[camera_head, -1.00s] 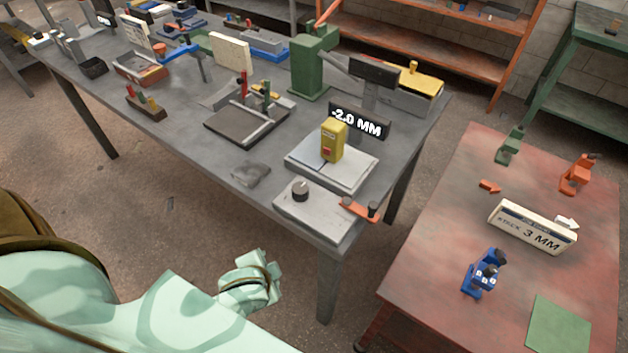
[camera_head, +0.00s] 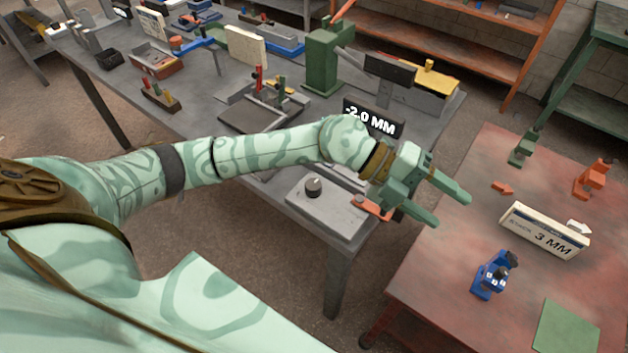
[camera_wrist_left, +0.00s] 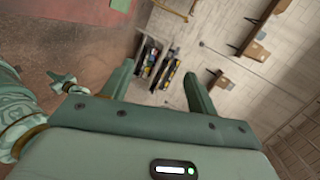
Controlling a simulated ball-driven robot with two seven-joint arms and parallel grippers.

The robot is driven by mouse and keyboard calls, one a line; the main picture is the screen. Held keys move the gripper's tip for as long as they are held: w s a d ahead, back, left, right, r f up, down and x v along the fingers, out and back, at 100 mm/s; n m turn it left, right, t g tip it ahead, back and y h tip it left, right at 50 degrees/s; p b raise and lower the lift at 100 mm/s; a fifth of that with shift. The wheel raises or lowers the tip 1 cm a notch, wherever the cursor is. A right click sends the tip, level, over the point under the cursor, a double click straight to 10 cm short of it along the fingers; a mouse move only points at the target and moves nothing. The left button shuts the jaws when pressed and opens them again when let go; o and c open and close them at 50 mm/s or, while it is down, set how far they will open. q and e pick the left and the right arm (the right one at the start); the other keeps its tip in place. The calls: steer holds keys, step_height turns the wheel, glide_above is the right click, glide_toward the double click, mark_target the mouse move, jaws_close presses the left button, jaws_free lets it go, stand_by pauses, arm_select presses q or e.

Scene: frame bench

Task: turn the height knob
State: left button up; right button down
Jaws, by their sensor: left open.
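The height knob, a dark round knob (camera_head: 313,187), stands on a light grey plate (camera_head: 328,214) at the front right corner of the grey bench. A display (camera_head: 373,118) behind it reads -2.0 MM and is partly covered by my left arm.
An orange clamp (camera_head: 373,207) sits at the plate's right end, close to my left gripper. The red table (camera_head: 440,270) holds a STACK 3 MM sign (camera_head: 544,232), a blue clamp (camera_head: 490,275) and a green sheet (camera_head: 566,328). A green press (camera_head: 325,62) stands farther back.

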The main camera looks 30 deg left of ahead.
arm_select(q)
steer(key=w+a+f+g+y, duration=0.1)
steer(key=w+a+f+y, duration=0.15)
steer(key=a+y, duration=0.3)
steer(key=n+y, duration=0.5)
steer(key=y, duration=0.4)
glide_toward(313, 184)
step_height(313, 184, down, 9)
steer(key=shift+w+a+f+b, duration=0.1)
steer(key=shift+w+f+b, duration=0.05)
steer(key=shift+b, duration=0.7)
arm_select(e)
steer(key=shift+s+a+f, duration=0.1)
steer(key=shift+s+f, duration=0.2)
steer(key=shift+f, duration=0.5)
arm_select(q)
steer(key=c, duration=1)
